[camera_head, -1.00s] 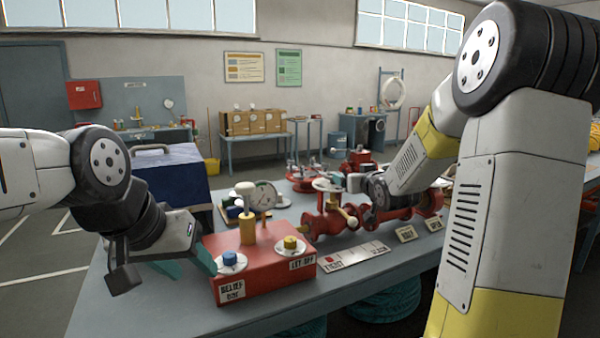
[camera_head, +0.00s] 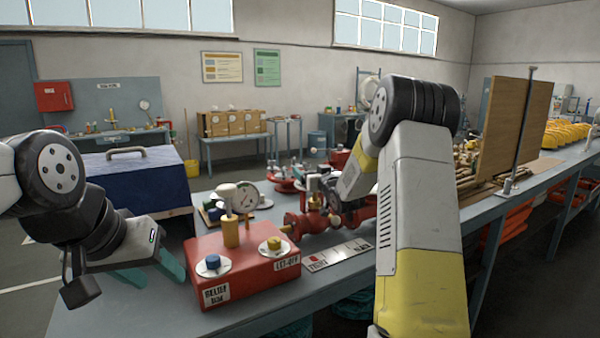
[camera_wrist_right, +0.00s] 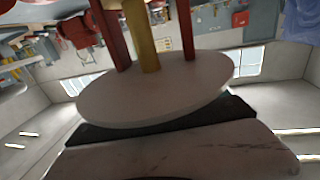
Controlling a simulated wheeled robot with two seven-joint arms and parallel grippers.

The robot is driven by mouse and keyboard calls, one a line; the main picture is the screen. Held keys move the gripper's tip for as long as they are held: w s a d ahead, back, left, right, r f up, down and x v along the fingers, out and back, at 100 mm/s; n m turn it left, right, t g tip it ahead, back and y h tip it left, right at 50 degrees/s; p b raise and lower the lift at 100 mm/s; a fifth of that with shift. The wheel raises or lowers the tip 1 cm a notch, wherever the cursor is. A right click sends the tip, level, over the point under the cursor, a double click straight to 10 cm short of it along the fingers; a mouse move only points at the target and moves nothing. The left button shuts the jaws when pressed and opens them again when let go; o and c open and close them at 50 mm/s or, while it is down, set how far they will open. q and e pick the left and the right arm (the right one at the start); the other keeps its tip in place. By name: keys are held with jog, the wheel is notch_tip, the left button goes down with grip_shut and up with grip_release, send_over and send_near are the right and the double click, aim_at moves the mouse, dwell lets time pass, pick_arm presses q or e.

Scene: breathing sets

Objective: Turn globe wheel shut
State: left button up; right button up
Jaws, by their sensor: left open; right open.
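The red valve body (camera_head: 308,222) lies on the bench behind the red relief box (camera_head: 240,276). My right gripper (camera_head: 326,190) is at the top of the valve, and its arm hides most of that area, including the wheel. In the right wrist view a pale round disc (camera_wrist_right: 155,92), which looks like the globe wheel, fills the middle, with a brass stem and two red posts rising above it in the picture. A dark edge lies close along it; I cannot tell whether it touches. My right gripper is open. My left gripper (camera_head: 152,273) is open and empty, left of the relief box.
A label plate (camera_head: 338,256) lies on the bench (camera_head: 130,318) before the valve. A pressure gauge (camera_head: 247,195) stands behind the relief box. A blue case (camera_head: 135,182) is at left. A wooden board (camera_head: 515,125) stands upright at right.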

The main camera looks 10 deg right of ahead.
jog(key=shift+c, duration=0.2)
jog(key=c, duration=1.3)
